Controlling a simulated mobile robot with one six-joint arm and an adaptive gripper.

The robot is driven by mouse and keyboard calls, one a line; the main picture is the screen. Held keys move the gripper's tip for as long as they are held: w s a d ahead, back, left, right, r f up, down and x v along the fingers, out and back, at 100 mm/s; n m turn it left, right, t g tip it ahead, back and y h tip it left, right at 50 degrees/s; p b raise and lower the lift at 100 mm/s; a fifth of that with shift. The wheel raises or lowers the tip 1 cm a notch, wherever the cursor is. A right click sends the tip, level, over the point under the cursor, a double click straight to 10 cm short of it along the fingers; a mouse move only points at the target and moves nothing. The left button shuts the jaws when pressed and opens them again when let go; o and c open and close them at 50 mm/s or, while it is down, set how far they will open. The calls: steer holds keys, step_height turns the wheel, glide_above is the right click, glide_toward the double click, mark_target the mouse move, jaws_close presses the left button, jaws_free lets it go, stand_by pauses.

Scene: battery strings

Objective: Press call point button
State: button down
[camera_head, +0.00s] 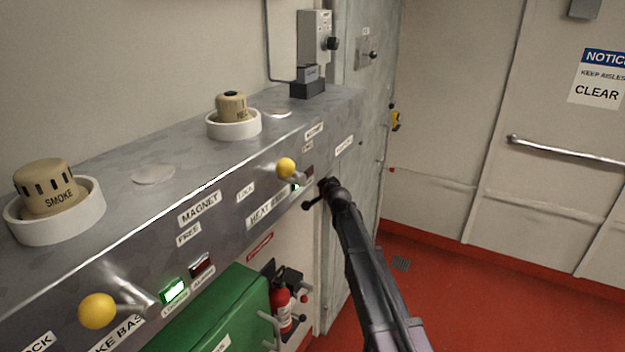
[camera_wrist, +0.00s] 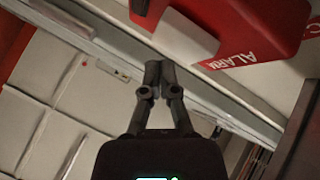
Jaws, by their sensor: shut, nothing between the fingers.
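In the wrist view a red box (camera_wrist: 255,28) fills the upper right, with a red ALARM label (camera_wrist: 250,55) beside it. A pale block (camera_wrist: 187,32) and a small dark part (camera_wrist: 140,6) sit at its left side. I cannot tell which part is the button. My gripper (camera_wrist: 152,68) has its fingertips together and empty, below and left of the red box in the picture. I cannot tell the gap between them. In the head view my dark arm reaches up from the bottom to the bench's right end; I cannot make out the red box there.
A metal bench (camera_head: 130,215) with yellow-knobbed levers (camera_head: 97,311) and smoke and heat detectors (camera_head: 46,188) runs along the left. A green case (camera_head: 215,315) and a fire extinguisher (camera_head: 282,308) are below. A grey cabinet (camera_head: 372,100) stands behind. Red floor (camera_head: 480,290) is open at right.

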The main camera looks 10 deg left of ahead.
steer(key=shift+w+a, duration=0.2)
steer(key=shift+a, duration=0.35)
steer(key=shift+w+a, duration=0.2)
steer(key=shift+a, duration=0.35)
stand_by(1.6)
steer(key=shift+d, duration=0.15)
steer(key=shift+s+d, duration=0.35)
steer(key=shift+d, duration=0.55)
steer(key=shift+d, duration=0.15)
steer(key=d, duration=0.1)
steer(key=s+d, duration=0.1)
steer(key=d, duration=0.2)
steer(key=shift+s+d, duration=0.25)
steer(key=shift+s, duration=0.1)
stand_by(0.4)
stand_by(0.5)
